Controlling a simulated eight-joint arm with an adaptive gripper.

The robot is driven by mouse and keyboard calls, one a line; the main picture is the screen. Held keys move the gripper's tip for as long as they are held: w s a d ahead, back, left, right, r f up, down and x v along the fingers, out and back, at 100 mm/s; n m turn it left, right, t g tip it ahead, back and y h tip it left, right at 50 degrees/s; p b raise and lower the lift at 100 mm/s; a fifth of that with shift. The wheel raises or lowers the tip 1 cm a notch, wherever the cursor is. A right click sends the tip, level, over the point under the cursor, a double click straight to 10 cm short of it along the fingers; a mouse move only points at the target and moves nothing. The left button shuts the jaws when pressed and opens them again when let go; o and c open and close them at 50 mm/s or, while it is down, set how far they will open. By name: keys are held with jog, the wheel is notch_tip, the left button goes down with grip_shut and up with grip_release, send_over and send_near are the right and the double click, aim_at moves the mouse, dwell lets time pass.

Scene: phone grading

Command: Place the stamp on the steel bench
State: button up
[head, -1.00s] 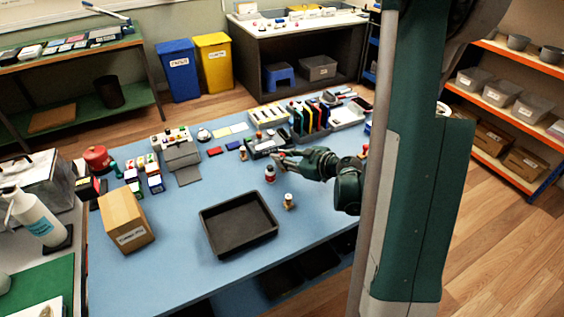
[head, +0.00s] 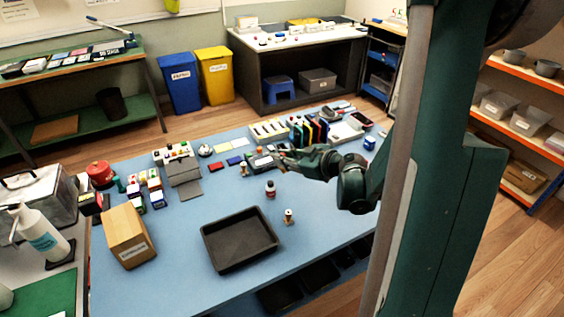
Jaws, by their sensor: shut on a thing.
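My gripper (head: 274,155) is over the back part of the blue table, beside a dark box (head: 258,162). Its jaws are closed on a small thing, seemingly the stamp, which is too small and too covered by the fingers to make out. A small wooden-handled piece (head: 288,216) stands apart on the blue table, nearer the front. A grey-topped bench (head: 81,228) at the left edge looks like the steel bench. It carries a white spray bottle (head: 40,238), a metal case (head: 38,195) and a green mat (head: 45,296).
A white-topped bench (head: 290,36) stands at the back.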

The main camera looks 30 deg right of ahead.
jog(key=shift+r, duration=1)
jog(key=shift+w, duration=0.1)
jog(key=w+a+r+h, duration=0.1)
jog(key=w+a, duration=1.2)
jog(key=a, duration=0.4)
jog(key=shift+w+m, duration=0.15)
jog(key=shift+m, duration=0.25)
jog(key=shift+r, duration=0.2)
